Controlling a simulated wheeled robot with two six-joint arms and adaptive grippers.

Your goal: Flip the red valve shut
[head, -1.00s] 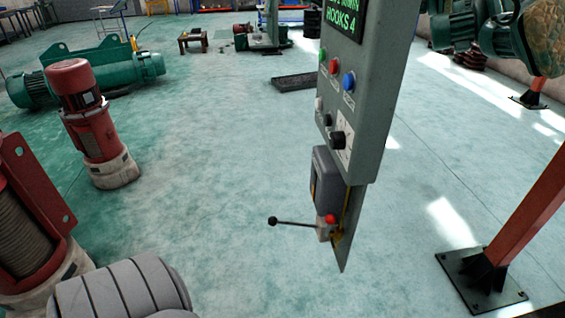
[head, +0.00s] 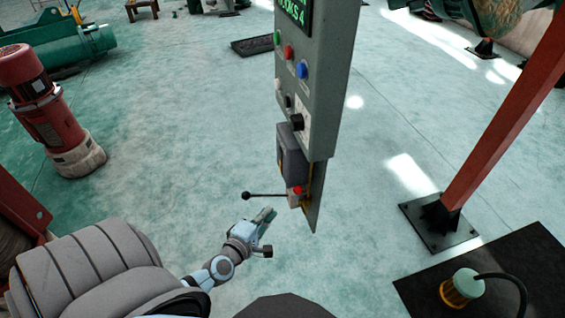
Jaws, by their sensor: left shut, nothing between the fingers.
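The red valve (head: 297,190) is a small red-topped block with a thin dark lever that ends in a black ball (head: 246,195). It sits low on the grey control panel (head: 318,85), below a grey box, and the lever points left, about level. My left gripper (head: 268,215) is shut and empty, just below and to the right of the lever's ball in the head view. Whether it touches the lever cannot be told. My right gripper is not in view.
A red motor (head: 42,95) on a pale base stands at left, with green machinery (head: 65,45) behind it. A red post (head: 505,115) on a dark plate stands at right. A black mat (head: 520,270) holds a lamp-like thing (head: 463,288). The floor around the panel is clear.

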